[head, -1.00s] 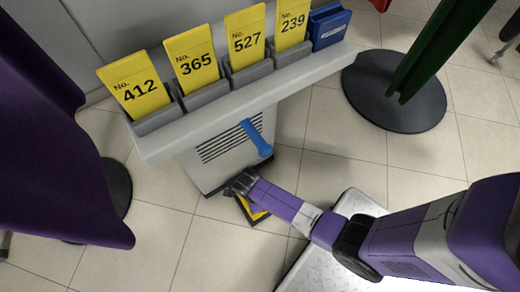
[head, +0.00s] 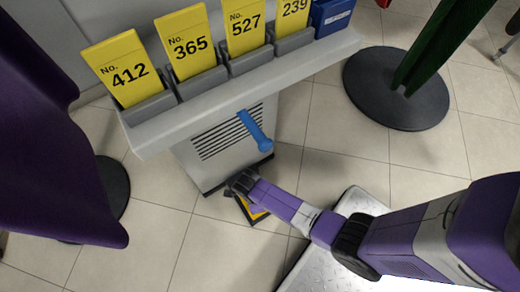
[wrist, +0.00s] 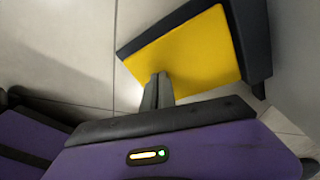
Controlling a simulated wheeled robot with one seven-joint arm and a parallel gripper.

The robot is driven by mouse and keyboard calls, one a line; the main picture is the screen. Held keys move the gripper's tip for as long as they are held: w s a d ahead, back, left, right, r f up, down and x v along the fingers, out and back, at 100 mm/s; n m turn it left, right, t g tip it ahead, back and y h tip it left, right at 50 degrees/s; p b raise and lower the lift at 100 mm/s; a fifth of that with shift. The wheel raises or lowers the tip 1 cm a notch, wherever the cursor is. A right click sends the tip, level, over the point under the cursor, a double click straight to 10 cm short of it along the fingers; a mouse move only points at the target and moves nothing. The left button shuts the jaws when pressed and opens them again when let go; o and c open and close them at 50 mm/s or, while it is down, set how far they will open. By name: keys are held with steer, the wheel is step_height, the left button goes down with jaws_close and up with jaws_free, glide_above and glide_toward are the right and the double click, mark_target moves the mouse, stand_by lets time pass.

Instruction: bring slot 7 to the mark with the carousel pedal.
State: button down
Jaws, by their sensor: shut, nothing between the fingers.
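The pedal (wrist: 195,50) is a yellow plate with a dark rim, low at the floor. In the head view its yellow corner (head: 257,214) shows, mostly hidden behind my gripper. My gripper (wrist: 157,88) is shut and empty, with its fingertips over the near edge of the yellow plate. I cannot tell whether the tips touch it. In the head view my gripper (head: 238,184) is beside the foot of the grey console (head: 190,160). No carousel, slot 7 or mark can be made out.
Yellow cards (head: 187,45) numbered 412, 365, 527 and 239 stand in grey holders on the console. A blue lever (head: 254,130) sticks out below them. A purple cloth (head: 50,180) hangs at left, and a dark round base (head: 395,100) stands at right.

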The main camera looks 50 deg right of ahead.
steer(key=w+a, duration=0.1)
steer(key=w+a+r, duration=0.1)
steer(key=shift+a, duration=0.3)
steer(key=shift+r+p, duration=0.1)
steer(key=shift+p, duration=0.2)
step_height(320, 180, up, 8)
steer(key=p, duration=0.4)
steer(key=shift+w+a+f+p, duration=0.15)
steer(key=shift+a+f+p, duration=0.05)
steer(key=shift+a+p, duration=0.1)
